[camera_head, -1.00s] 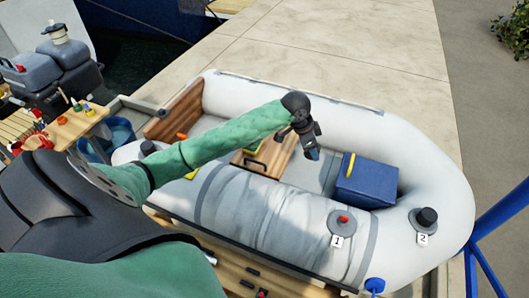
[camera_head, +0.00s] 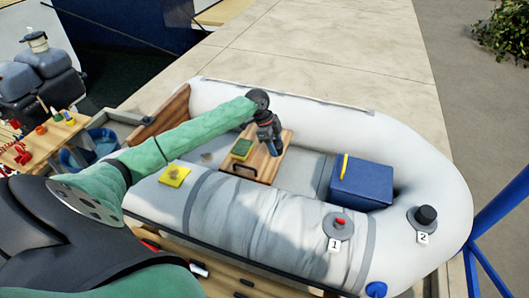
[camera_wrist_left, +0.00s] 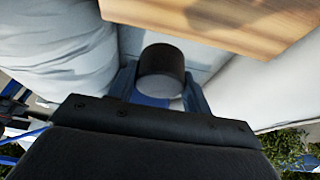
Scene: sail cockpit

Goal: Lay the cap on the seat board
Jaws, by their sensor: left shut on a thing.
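My left gripper (camera_head: 272,146) is shut on the black round cap (camera_wrist_left: 161,66), which shows between its blue fingers in the left wrist view. In the head view the cap cannot be made out. The wooden seat board (camera_head: 272,164) lies across the middle of the grey inflatable boat, and my left gripper is above its right part. In the left wrist view the board (camera_wrist_left: 220,16) fills the top right, beyond the cap and apart from it in the picture. My right gripper is not in view.
A green and yellow sponge (camera_head: 242,149) and a dark handle are on the board. A blue box (camera_head: 361,184) stands to its right. Valve 1 (camera_head: 339,226) shows a red centre; valve 2 (camera_head: 426,216) has a black cap. A yellow pad (camera_head: 174,175) lies left.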

